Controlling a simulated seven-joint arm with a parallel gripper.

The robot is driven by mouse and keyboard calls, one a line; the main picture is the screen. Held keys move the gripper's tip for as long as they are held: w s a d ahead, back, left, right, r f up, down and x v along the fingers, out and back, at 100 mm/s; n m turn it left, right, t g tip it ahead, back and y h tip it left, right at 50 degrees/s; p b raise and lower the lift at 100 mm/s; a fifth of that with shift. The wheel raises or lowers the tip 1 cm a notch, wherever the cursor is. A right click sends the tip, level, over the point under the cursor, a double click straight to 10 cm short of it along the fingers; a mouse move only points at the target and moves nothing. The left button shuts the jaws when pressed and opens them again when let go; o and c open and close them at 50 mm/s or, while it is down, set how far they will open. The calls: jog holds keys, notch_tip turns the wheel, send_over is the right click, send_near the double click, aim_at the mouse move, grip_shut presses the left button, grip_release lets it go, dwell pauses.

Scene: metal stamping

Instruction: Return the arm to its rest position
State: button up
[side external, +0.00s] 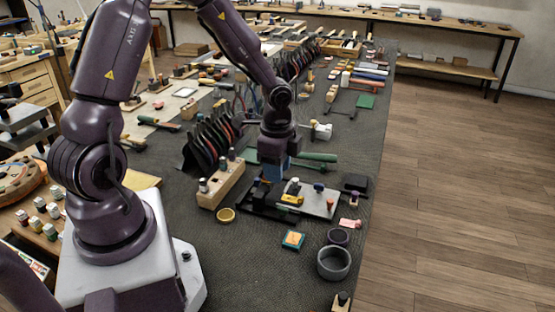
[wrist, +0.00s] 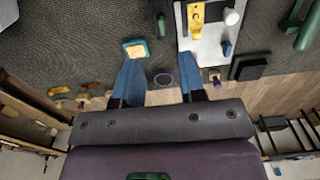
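My gripper (side external: 273,174) points down above the left part of a dark base that carries a pale metal plate (side external: 319,203). In the wrist view my gripper (wrist: 160,66) shows two blue fingers spread apart, with nothing held between them. The plate (wrist: 214,42) lies ahead and to the right of the fingers there, with a yellow piece (wrist: 196,22) and a white knob (wrist: 231,16) on it. In the side view the gripper's fingertips are partly hidden by the tools around the base. My arm reaches out over the bench, bent at the elbow.
A wooden block with stamps (side external: 221,186) and a rack of dark-handled pliers (side external: 213,142) stand close left of my gripper. A grey bowl (side external: 334,263), a purple cup (side external: 339,237) and an orange-and-teal pad (side external: 293,239) sit in front. Bare mat (side external: 250,270) lies at the front.

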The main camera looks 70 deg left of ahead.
notch_tip(320, 180, up, 2)
jog(key=shift+r, duration=0.15)
dwell(0.3)
jog(key=s+d+r+n+t, duration=0.2)
jog(key=s+d+r+n, duration=0.2)
jog(key=r, duration=0.6)
jog(key=s+d+r+n+t, duration=0.3)
jog(key=s+d+r+n, duration=0.2)
jog(key=s+r, duration=0.4)
jog(key=shift+d+r+t, duration=0.2)
jog(key=shift+r+t, duration=0.1)
jog(key=shift+r, duration=0.25)
